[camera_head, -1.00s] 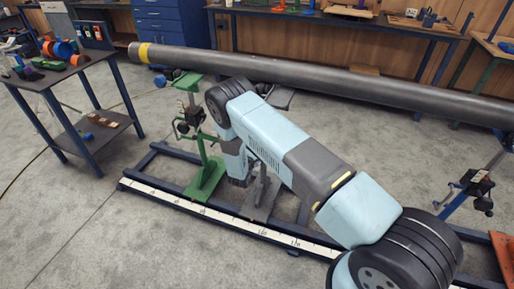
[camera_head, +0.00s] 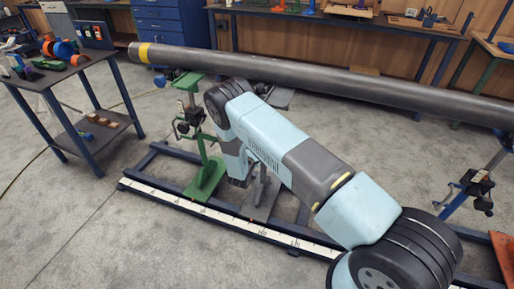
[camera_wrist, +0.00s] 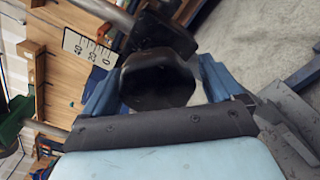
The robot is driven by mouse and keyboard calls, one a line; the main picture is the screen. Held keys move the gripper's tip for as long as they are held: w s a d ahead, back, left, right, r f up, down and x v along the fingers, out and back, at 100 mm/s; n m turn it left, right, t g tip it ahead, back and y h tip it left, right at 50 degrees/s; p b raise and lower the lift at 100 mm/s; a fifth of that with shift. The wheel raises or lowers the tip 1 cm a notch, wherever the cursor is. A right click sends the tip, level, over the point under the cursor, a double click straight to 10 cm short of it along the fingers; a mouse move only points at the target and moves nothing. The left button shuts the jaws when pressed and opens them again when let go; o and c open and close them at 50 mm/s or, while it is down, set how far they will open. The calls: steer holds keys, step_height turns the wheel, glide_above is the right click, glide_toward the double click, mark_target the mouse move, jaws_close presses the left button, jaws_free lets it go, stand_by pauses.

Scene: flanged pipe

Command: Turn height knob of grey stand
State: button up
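The black lobed height knob (camera_wrist: 158,79) fills the middle of the wrist view. My gripper (camera_wrist: 160,75) has one blue finger on each side of it, very close to its edges; I cannot tell whether both fingers press on it. A white scale plate (camera_wrist: 88,48) with dark numbers is beside the knob. In the head view the grey stand (camera_head: 262,192) stands on the rail, largely hidden behind my arm. My gripper and the knob are hidden there too.
A long grey pipe (camera_head: 330,80) with a yellow band runs above the stands. A green stand (camera_head: 207,178) is just left of the grey one, and a blue stand (camera_head: 470,190) is at right. A small dark table (camera_head: 75,80) stands at left.

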steer(key=shift+o, duration=0.2)
steer(key=shift+s+a, duration=0.1)
steer(key=v, duration=1.3)
steer(key=shift+s, duration=0.3)
